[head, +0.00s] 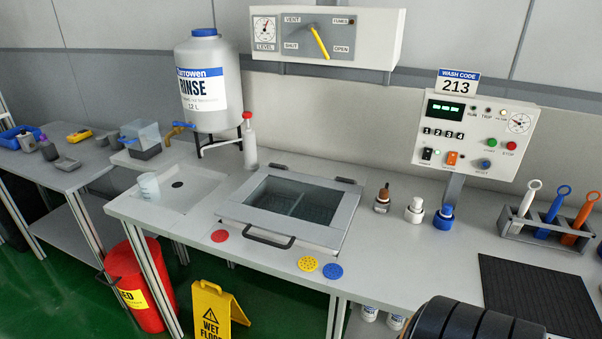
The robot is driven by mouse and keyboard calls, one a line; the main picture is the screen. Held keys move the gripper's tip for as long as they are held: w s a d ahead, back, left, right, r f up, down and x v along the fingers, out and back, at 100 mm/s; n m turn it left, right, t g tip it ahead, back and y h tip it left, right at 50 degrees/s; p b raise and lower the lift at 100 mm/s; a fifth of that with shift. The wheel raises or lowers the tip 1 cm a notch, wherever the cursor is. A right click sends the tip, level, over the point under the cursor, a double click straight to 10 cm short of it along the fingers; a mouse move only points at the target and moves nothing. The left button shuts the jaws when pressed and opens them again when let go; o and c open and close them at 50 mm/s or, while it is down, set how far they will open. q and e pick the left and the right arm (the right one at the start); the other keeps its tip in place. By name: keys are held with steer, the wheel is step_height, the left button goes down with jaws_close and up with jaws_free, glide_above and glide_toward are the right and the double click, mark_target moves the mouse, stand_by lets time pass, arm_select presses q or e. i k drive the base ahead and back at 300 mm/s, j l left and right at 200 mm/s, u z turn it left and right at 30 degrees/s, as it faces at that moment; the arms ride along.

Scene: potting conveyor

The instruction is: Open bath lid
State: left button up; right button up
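The bath lid (340,232) lies flat over the bath in the middle of the bench. It is a grey frame around a clear window, through which a divided basin shows. A dark bar handle (268,241) runs along its front edge. Two dark hinges (349,181) sit at its back edge. The lid looks shut. Neither of my grippers is in view; only a black rounded part, probably of my own arm, shows at the bottom right.
Red, yellow and blue discs (308,264) lie along the front edge. A white pump bottle (249,145) stands behind the lid's left side. Small bottles (382,200) stand to its right. A white vent panel (340,35) hangs above. A wet floor sign (212,310) stands below.

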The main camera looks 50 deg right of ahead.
mark_target(332, 237)
steer(key=i+z, duration=0.6)
steer(key=z, duration=0.25)
steer(key=i+z, duration=0.25)
steer(key=z, duration=0.15)
steer(key=i+j+z, duration=0.25)
steer(key=z, duration=0.15)
steer(key=i+j+z, duration=0.1)
steer(key=i+z, duration=0.15)
steer(key=z, duration=0.15)
steer(key=i+j+z, duration=0.15)
steer(key=z, duration=0.25)
steer(key=i+j+z, duration=0.3)
steer(key=z, duration=0.15)
steer(key=k+j, duration=0.2)
steer(key=k, duration=0.35)
